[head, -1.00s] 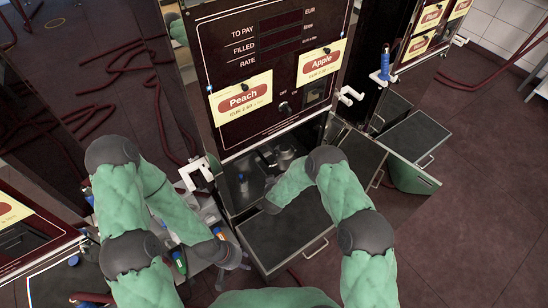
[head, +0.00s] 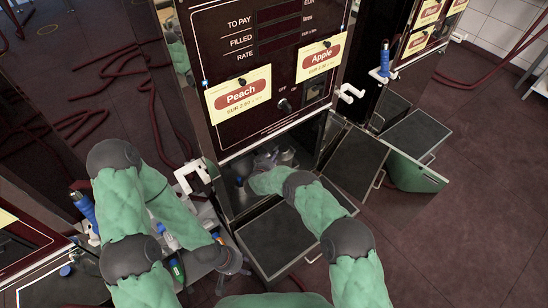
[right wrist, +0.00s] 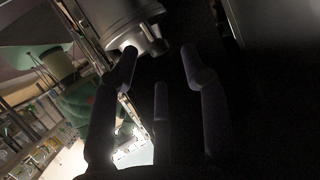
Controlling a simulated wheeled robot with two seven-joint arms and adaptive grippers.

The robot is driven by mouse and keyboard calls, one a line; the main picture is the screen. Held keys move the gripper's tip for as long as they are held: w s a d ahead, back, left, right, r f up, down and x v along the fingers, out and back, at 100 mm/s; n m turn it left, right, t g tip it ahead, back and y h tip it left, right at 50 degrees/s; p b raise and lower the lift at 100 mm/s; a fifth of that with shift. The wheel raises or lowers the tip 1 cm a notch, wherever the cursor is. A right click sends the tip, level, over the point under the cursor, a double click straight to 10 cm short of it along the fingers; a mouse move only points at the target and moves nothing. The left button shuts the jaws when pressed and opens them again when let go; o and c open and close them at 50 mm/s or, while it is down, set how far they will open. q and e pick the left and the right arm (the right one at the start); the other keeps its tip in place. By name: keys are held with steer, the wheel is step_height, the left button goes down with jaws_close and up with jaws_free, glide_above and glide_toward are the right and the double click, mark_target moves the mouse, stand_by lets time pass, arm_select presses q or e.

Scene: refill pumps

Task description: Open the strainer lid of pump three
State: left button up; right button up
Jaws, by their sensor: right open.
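The pump (head: 265,60) in front of me carries Peach and Apple signs; I cannot read a number on it. Its lower compartment (head: 226,180) is open. My right arm reaches into it, and its hand is mostly hidden there in the head view. In the right wrist view my right gripper (right wrist: 160,62) is open and empty, its fingers spread. A grey round metal fitting (right wrist: 130,22) with a knob-like end is just beyond the fingertips, near the left finger. I cannot tell whether it is the strainer lid. My left gripper (head: 236,264) is low, left of the drawer; its opening is unclear.
An open dark drawer or door panel (head: 290,243) lies below the compartment, and another (head: 354,160) stands out at its right. White nozzle holders (head: 190,178) stick out at the pump's left. Bottles (head: 176,270) stand near my left gripper.

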mark_target(282, 151)
steer(key=b+x, duration=0.1)
steer(key=x, duration=0.2)
steer(key=shift+w+d+f, duration=0.1)
steer(key=shift+w+d, duration=0.05)
steer(key=shift+w, duration=0.2)
jaws_close()
